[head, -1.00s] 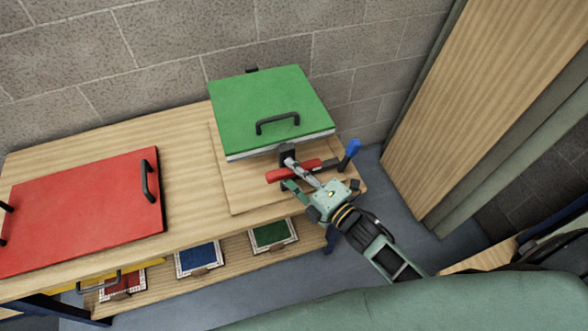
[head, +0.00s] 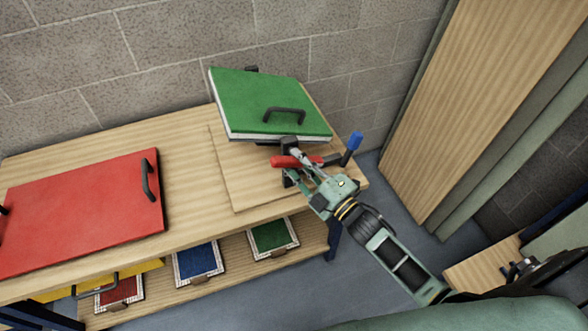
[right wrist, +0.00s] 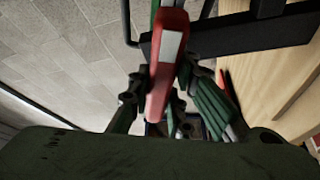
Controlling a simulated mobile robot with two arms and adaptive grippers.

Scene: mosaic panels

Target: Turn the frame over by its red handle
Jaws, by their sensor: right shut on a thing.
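The green-faced frame (head: 262,100) has a white edge and a black handle (head: 284,113) on its face. It sits tilted over a wooden base board at the right end of the bench, its left side higher than its right. The red handle (head: 282,161) sticks out below the frame's front edge. My right gripper (head: 298,171) is shut on the red handle, in front of the frame. In the right wrist view the red handle (right wrist: 165,70) lies between the fingers (right wrist: 165,92). A blue handle (head: 352,147) stands at the right. My left gripper is not in view.
A red panel (head: 85,210) with black handles lies on the left of the bench (head: 190,150). Small red, blue and green mosaics lie on the lower shelf (head: 230,275). A block wall is behind; tall wooden boards (head: 470,100) stand at the right.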

